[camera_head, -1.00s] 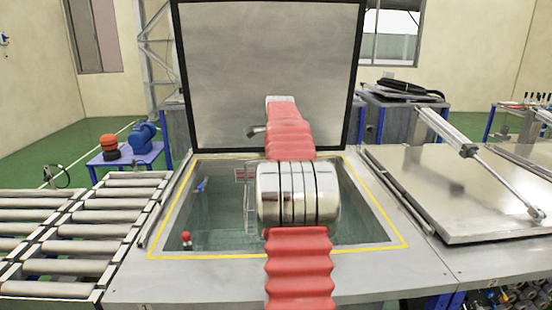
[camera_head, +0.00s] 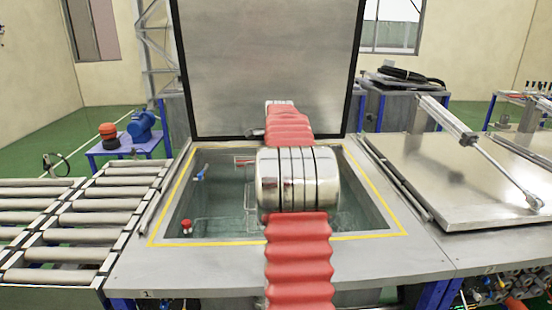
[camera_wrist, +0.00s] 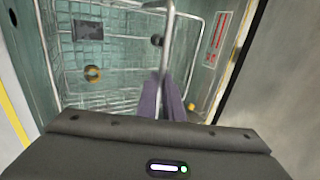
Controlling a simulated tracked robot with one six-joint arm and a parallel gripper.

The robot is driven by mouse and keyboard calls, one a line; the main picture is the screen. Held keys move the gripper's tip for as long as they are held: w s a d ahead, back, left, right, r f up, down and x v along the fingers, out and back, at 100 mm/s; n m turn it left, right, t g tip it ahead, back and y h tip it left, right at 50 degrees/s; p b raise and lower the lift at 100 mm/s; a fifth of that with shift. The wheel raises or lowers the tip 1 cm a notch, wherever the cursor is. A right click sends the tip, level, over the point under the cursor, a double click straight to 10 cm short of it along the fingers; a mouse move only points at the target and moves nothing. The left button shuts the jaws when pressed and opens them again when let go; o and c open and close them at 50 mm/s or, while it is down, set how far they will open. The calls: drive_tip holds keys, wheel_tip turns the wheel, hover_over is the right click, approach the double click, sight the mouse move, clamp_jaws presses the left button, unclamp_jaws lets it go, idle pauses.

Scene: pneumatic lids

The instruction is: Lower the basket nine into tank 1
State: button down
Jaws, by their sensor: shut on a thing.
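Tank 1 (camera_head: 157,229) stands open in front of me, its lid (camera_head: 270,68) upright behind it and a yellow line around its opening. The wire basket (camera_head: 195,228) is inside the tank opening, mostly hidden behind my arm in the head view. In the wrist view the basket (camera_wrist: 112,37) lies below my gripper, with a dark block and a brass ring in it. My gripper (camera_wrist: 165,98) is shut on the basket's metal handle (camera_wrist: 167,40). The fingertips are hidden from the head view by my arm.
A roller conveyor (camera_head: 80,230) adjoins the tank on the left. A closed lid (camera_head: 465,180) with a pneumatic cylinder (camera_head: 447,120) covers the neighbouring tank on the right. A blue table (camera_head: 125,150) with a motor stands behind left.

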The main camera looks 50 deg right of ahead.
drive_tip(key=shift+f, duration=8.45)
drive_tip(key=shift+s+a+f, duration=0.1)
drive_tip(key=shift+f, duration=0.8)
drive_tip(key=c, duration=2.2)
unclamp_jaws()
drive_tip(key=o, duration=0.4)
drive_tip(key=shift+r, duration=0.1)
drive_tip(key=shift+v, duration=0.75)
drive_tip(key=v, duration=1.2)
drive_tip(key=shift+r, duration=0.1)
